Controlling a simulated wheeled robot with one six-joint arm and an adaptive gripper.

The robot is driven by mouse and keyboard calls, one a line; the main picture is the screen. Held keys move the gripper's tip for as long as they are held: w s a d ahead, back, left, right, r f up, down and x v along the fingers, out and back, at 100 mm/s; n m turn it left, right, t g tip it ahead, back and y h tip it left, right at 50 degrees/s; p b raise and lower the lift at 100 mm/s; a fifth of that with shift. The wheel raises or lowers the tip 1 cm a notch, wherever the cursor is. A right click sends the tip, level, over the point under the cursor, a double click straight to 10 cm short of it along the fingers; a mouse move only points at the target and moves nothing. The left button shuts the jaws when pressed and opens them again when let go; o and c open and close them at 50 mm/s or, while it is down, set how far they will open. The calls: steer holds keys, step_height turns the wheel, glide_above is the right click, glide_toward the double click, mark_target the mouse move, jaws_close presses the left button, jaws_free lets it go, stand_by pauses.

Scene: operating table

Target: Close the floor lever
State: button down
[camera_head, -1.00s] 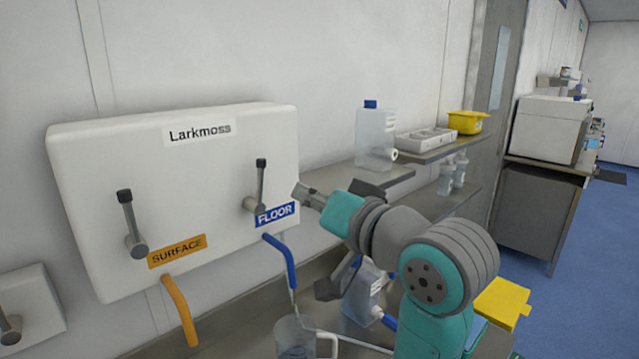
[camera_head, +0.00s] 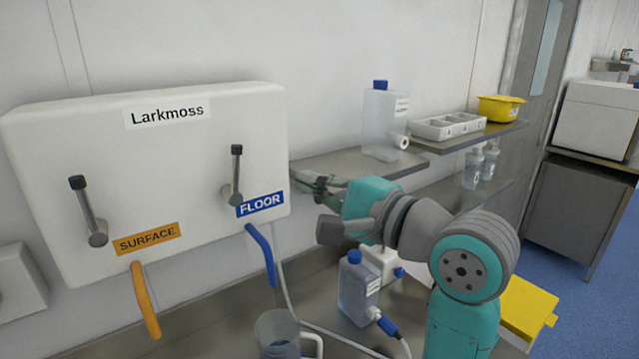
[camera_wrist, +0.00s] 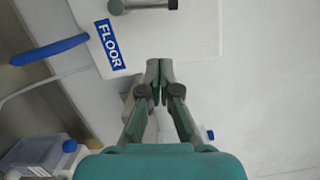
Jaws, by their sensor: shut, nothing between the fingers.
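The floor lever (camera_head: 236,176) is a grey metal rod with a black tip on the white Larkmoss panel (camera_head: 170,145), above the blue FLOOR label (camera_head: 260,204). The rod points upward in the head view. In the wrist view the lever (camera_wrist: 145,4) shows at the top edge, with the FLOOR label (camera_wrist: 110,44) to its left. My gripper (camera_head: 300,180) is to the right of the panel and of the lever, apart from the lever. In the wrist view my gripper (camera_wrist: 159,66) has its fingertips together, empty, close to the panel's edge.
A second lever (camera_head: 88,212) stands above the orange SURFACE label (camera_head: 146,238). A blue spout (camera_head: 261,255) and an orange spout (camera_head: 146,300) hang below the panel. A clear jug (camera_head: 278,335) and a bottle (camera_head: 358,290) stand on the counter. A shelf (camera_head: 345,163) lies behind my gripper.

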mark_target(236, 162)
steer(key=w+a, duration=0.4)
steer(key=a, duration=0.5)
steer(key=shift+w+r, duration=0.35)
steer(key=shift+r, duration=0.05)
steer(key=shift+s+a+r, duration=0.3)
steer(key=shift+s+a, duration=0.1)
steer(key=shift+a, duration=0.35)
